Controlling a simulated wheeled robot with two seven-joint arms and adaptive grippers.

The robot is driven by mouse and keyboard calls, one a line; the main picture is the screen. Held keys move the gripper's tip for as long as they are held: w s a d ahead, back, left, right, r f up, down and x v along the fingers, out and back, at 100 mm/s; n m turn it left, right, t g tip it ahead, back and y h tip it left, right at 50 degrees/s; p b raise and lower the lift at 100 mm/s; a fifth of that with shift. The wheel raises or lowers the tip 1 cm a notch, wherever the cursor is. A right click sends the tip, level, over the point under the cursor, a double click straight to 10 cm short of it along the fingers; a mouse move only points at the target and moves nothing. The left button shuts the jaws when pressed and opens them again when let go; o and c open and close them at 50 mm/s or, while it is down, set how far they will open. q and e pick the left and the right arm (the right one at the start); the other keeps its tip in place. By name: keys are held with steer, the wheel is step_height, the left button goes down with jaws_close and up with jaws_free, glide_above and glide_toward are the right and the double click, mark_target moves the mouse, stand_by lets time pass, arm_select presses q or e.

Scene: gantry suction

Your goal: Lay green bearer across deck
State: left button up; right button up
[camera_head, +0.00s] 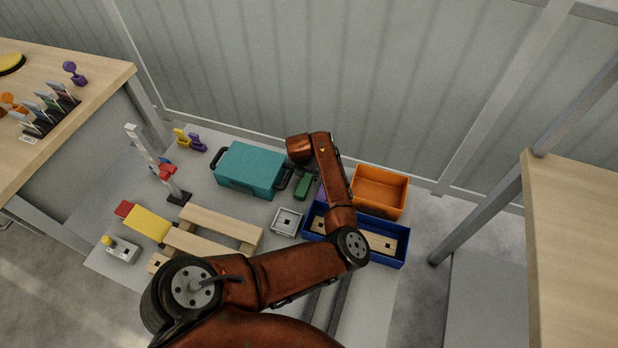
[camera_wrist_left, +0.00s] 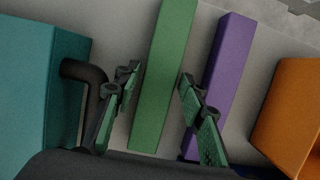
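The green bearer (camera_wrist_left: 163,75) is a long green bar lying on the grey surface in the left wrist view. In the head view only part of it (camera_head: 303,186) shows, just right of the teal case's handle. My left gripper (camera_wrist_left: 158,82) is open, with one finger on each side of the green bearer. I cannot tell if either finger touches it. In the head view the gripper itself is mostly hidden by my arm. Light wooden beams (camera_head: 222,225) lie on the table to the left; I cannot tell whether they form the deck. My right gripper is not in view.
A purple bar (camera_wrist_left: 222,75) lies close beside the right finger. A teal case (camera_head: 250,168) with black handles stands left. An orange bin (camera_head: 380,174) and a blue bin (camera_head: 385,256) holding a wooden piece stand right. A small grey tray (camera_head: 276,225) is nearby.

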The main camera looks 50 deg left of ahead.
arm_select(q)
steer(key=shift+c, duration=0.2)
steer(key=c, duration=0.9)
steer(key=shift+c, duration=0.4)
steer(key=shift+r, duration=0.15)
